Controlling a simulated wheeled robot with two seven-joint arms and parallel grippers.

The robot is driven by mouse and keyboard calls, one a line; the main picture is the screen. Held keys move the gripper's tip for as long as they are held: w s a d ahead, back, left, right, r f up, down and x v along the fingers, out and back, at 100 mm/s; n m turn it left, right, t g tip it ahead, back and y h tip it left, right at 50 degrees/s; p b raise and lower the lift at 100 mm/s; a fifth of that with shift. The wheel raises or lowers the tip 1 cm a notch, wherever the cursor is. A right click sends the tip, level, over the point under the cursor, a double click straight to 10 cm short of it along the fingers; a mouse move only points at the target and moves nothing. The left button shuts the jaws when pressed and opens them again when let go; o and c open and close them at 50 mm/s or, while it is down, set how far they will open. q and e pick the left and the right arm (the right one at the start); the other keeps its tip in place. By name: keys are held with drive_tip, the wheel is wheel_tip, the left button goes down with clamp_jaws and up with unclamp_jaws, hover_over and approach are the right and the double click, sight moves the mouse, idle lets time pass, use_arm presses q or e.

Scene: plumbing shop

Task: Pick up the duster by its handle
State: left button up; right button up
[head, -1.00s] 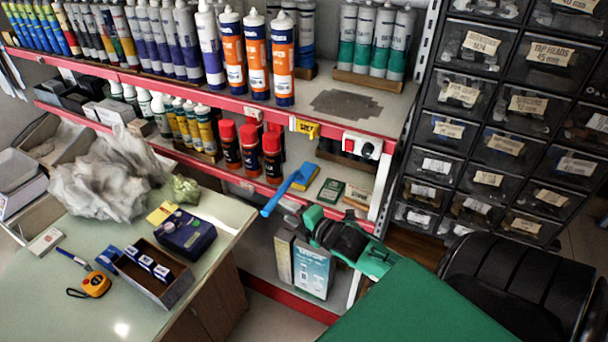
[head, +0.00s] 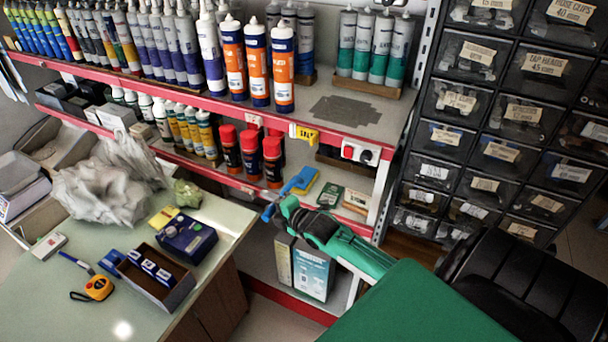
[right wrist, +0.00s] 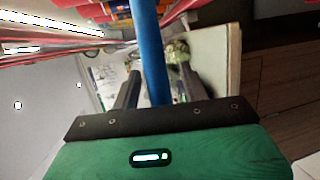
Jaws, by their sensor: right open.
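The duster (head: 300,181) lies on the lower shelf, its blue and yellow head near the front edge. Its blue handle sticks out over the edge to the lower left, and the green gripper partly hides it. My right gripper (head: 276,210) is at the handle in the head view. In the right wrist view, the blue handle (right wrist: 153,55) runs between the two dark fingers of my right gripper (right wrist: 160,88). The fingers are open, with a gap visible on either side of the handle. My left gripper is not in view.
Red-topped cans (head: 250,153) stand left of the duster on the same shelf. Small boxes (head: 330,195) lie to its right. A boxed item (head: 313,270) stands on the shelf below. The workbench (head: 130,325) is at left, and drawers (head: 500,150) at right.

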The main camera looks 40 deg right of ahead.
drive_tip(key=shift+c, duration=0.3)
clamp_jaws()
drive_tip(key=shift+r, duration=0.1)
